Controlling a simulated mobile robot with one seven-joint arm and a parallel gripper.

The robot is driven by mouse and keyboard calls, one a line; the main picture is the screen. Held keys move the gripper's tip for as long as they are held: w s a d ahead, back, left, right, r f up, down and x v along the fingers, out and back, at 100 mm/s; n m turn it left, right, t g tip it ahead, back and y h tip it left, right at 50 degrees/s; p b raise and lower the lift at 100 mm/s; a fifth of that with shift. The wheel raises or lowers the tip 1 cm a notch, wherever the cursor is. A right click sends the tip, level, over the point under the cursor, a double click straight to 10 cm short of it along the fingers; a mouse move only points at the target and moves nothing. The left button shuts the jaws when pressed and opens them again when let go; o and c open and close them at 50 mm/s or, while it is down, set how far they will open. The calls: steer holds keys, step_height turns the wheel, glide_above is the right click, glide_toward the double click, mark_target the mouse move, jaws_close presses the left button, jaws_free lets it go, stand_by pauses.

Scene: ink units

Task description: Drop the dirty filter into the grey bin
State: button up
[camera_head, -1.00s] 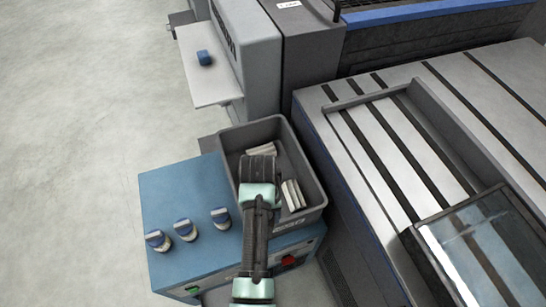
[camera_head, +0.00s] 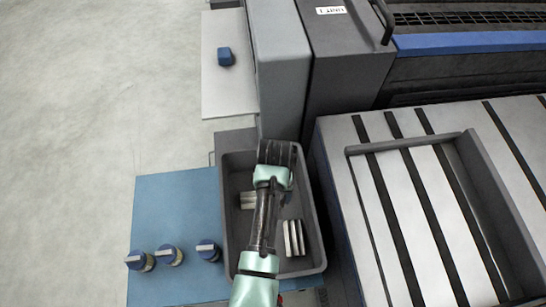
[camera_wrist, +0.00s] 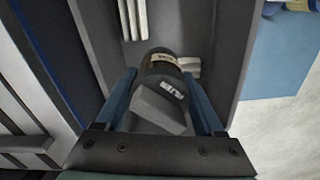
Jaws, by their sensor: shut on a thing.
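My gripper (camera_wrist: 165,108) is shut on a dark filter (camera_wrist: 160,105) with a grey, blocky cap and a small white label. One blue finger is on each side of it. In the head view my gripper (camera_head: 277,155) is over the far end of the grey bin (camera_head: 315,235), and the wrist and arm hide the filter there. In the wrist view the filter is above the inside of the bin (camera_wrist: 228,60). Whether it touches the bottom, I cannot tell. Pale folded pieces (camera_head: 293,238) lie in the bin, also seen in the wrist view (camera_wrist: 132,20).
A blue cabinet (camera_head: 175,215) left of the bin bears three blue-capped filters (camera_head: 168,254). A white shelf (camera_head: 228,90) with a small blue item (camera_head: 225,57) is behind. A large machine with a striped top (camera_head: 400,180) stands close on the bin's right.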

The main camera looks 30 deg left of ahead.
steer(key=shift+f+b, duration=2.45)
steer(key=shift+f, duration=0.25)
steer(key=o, duration=1.5)
steer(key=shift+r, duration=0.15)
step_height(320, 180, up, 13)
steer(key=shift+f+p, duration=0.1)
steer(key=shift+p, duration=0.55)
